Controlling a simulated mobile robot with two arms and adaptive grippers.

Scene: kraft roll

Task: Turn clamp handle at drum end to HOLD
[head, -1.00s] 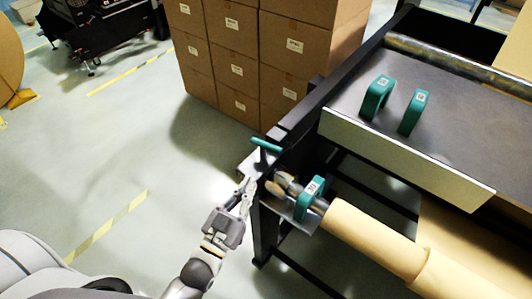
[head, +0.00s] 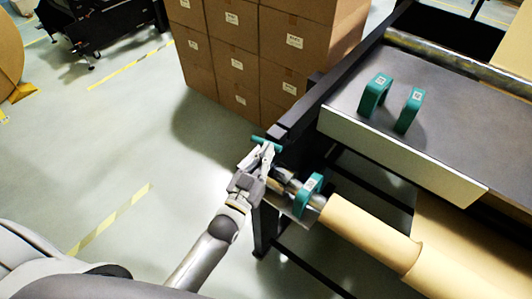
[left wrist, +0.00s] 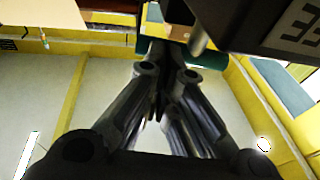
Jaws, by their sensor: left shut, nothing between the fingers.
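The clamp handle (head: 258,139) is a short teal bar at the end of the black frame, beside the end of the roll shaft. My left gripper (head: 266,152) is shut with nothing between its fingers, and its fingertips are right at the handle. In the left wrist view the closed fingers (left wrist: 158,110) point at the teal handle (left wrist: 207,57), which shows partly behind them. I cannot tell whether they touch. No HOLD marking can be read. My right gripper is not in view.
A teal collar (head: 311,190) sits on the shaft beside the kraft roll (head: 365,232). Two teal pieces (head: 374,95) (head: 410,110) stand on the dark table top (head: 450,130). Stacked cartons (head: 240,60) stand behind.

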